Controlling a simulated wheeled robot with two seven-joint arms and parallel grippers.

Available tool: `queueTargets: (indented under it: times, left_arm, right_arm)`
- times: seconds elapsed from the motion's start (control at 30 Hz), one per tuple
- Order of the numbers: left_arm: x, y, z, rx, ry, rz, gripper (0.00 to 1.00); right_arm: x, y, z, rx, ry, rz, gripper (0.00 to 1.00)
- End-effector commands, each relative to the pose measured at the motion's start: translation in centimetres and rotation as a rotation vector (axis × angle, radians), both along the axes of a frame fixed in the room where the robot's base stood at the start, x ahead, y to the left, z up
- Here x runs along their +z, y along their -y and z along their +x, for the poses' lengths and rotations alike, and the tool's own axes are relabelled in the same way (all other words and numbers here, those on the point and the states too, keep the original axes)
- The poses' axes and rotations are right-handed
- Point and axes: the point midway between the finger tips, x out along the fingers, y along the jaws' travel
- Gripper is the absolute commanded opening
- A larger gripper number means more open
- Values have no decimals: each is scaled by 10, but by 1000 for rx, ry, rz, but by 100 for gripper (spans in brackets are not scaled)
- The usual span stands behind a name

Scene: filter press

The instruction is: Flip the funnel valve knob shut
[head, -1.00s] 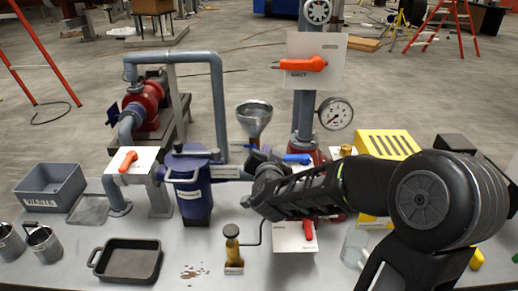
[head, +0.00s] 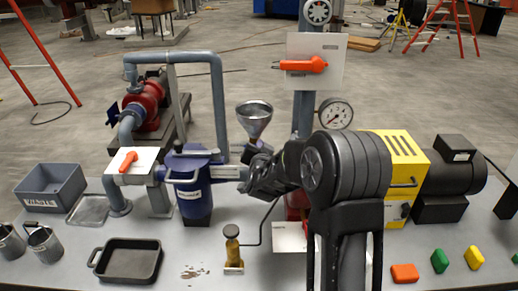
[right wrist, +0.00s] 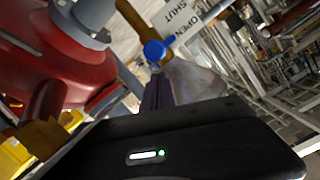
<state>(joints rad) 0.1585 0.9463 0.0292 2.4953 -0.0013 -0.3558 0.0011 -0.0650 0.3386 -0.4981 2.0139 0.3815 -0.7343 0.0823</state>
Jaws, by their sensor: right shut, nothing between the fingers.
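The metal funnel (head: 254,118) stands above the pipe beside the blue filter vessel (head: 194,190). My right gripper (head: 254,154) is shut and empty, just below the funnel. Its arm covers much of the area behind it. In the right wrist view a round blue knob (right wrist: 154,50) shows beside a brass-coloured part, near a pale plate (right wrist: 182,25) lettered OPEN and SHUT. My dark finger (right wrist: 157,92) appears just below the knob in that picture; I cannot tell whether they touch. In the head view the funnel valve knob is not clear. My left gripper is not in view.
An orange handle (head: 304,65) sits on an upright plate behind, near a pressure gauge (head: 335,113). Another orange handle (head: 128,160) is at left. A brass hand pump (head: 232,245), black pan (head: 130,260) and yellow box (head: 402,160) stand around. The front centre-left table is partly clear.

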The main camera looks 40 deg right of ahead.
Motion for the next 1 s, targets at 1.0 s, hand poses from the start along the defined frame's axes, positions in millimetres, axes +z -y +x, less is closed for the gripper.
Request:
queueTargets:
  times: [1.0]
  left_arm:
    - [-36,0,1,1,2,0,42]
  right_arm:
    - [-48,-5,3,0,-2,3,0]
